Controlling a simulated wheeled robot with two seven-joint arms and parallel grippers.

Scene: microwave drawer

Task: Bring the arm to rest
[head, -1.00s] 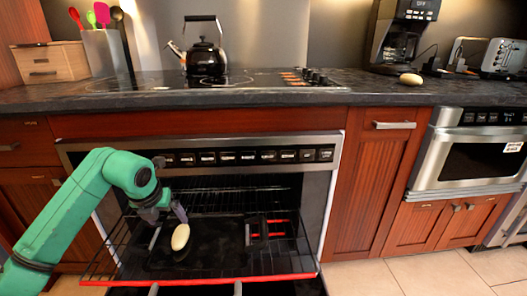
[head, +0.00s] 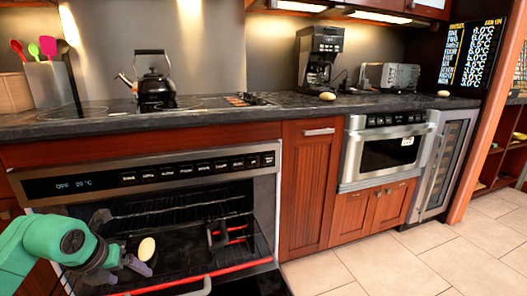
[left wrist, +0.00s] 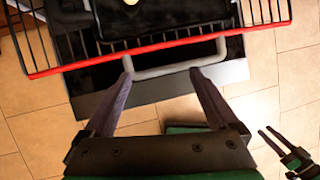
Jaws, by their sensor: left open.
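My left gripper (head: 130,268) is open and empty, low at the left in the head view. In the left wrist view its two fingers (left wrist: 162,72) are spread, with the oven's grey handle beyond and between them. A pale oval item, like a potato (head: 147,249), lies on a dark tray on the pulled-out oven rack, just beyond the gripper and apart from it. It is partly cut off at the top of the left wrist view (left wrist: 131,2). A dark two-pronged part (left wrist: 287,152) at the lower right there looks like my right gripper; its opening is unclear.
The oven (head: 150,180) stands open, its red-edged rack (head: 240,268) sticking out. A kettle (head: 154,80), coffee maker (head: 320,58) and toaster (head: 390,76) stand on the counter (head: 210,118). A microwave drawer (head: 385,150) is shut at the right. The tiled floor (head: 380,265) there is clear.

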